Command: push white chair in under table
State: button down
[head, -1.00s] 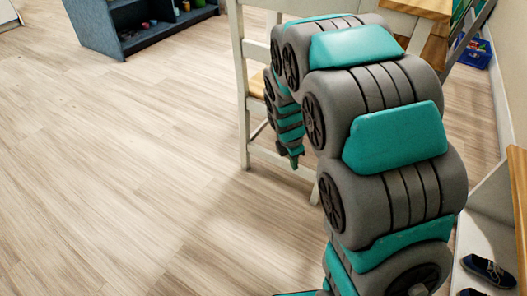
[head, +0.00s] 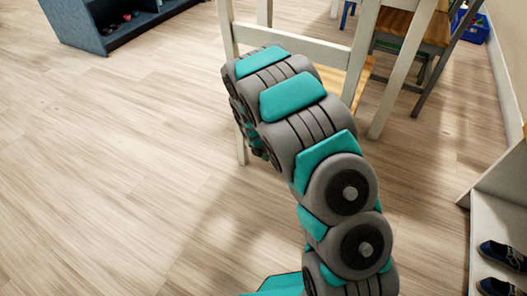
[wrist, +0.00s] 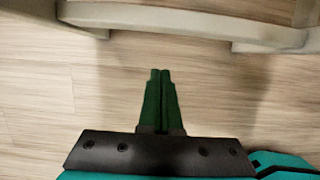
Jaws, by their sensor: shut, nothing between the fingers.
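The white chair (head: 300,46) stands at the upper middle of the head view, with its pale back frame towards me. A strip of its wooden seat (head: 356,82) shows behind my arm, which hides much of the chair. In the wrist view, pale chair rails (wrist: 200,20) cross the top. My gripper (wrist: 160,72) is shut and empty, pointing at the rails with a strip of floor seen between. My arm hides the gripper in the head view. A thick white leg (head: 404,75) right of the chair may belong to the table; the tabletop is not clearly visible.
Another chair with a wooden seat (head: 425,32) stands at the upper right. A dark blue shelf (head: 110,25) is at the upper left. A white shoe rack (head: 490,215) with dark shoes (head: 500,256) is at the right. The floor at left is clear.

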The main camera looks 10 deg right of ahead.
jog(key=shift+w+d+f+b, duration=0.15)
jog(key=shift+w+d+f, duration=0.25)
jog(key=shift+w, duration=0.25)
jog(key=shift+w+d+f+b, duration=0.1)
jog(key=shift+w+d+f, duration=0.25)
jog(key=shift+w+d, duration=0.2)
jog(key=shift+w+d+f+b, duration=0.15)
jog(key=shift+w+d+f, duration=0.25)
jog(key=shift+w, duration=0.3)
jog(key=shift+w+r, duration=0.1)
